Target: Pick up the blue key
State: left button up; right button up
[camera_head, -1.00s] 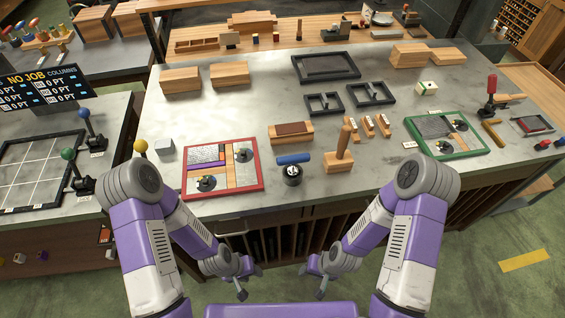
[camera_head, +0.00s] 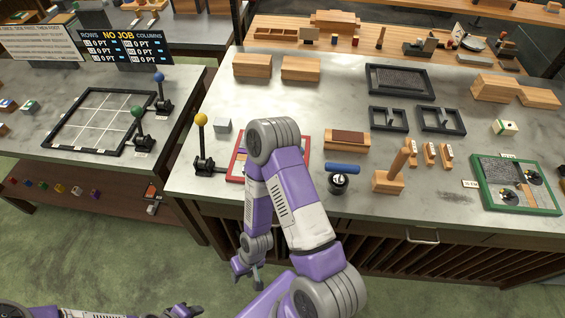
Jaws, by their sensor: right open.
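A row of small coloured pieces lies on the low shelf under the left table, with a dark blue one (camera_head: 27,184) among them. They are too small for me to tell whether one is a blue key. My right gripper (camera_head: 249,277) hangs low in front of the middle bench, open and empty, well to the right of that shelf. My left gripper (camera_head: 182,312) is at the bottom edge, partly cut off, and its jaws are unclear. Neither gripper touches any of the pieces.
The left table carries a black-framed grid (camera_head: 100,120) and levers with blue (camera_head: 159,77) and green (camera_head: 137,112) knobs. A yellow-knobbed lever (camera_head: 201,120) stands at the middle bench's corner. Floor (camera_head: 150,255) is open between my arms and the left table.

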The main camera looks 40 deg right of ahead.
aim_at(338, 179)
jog(key=u, duration=0.95)
jog(key=k, duration=0.7)
jog(key=z, duration=1)
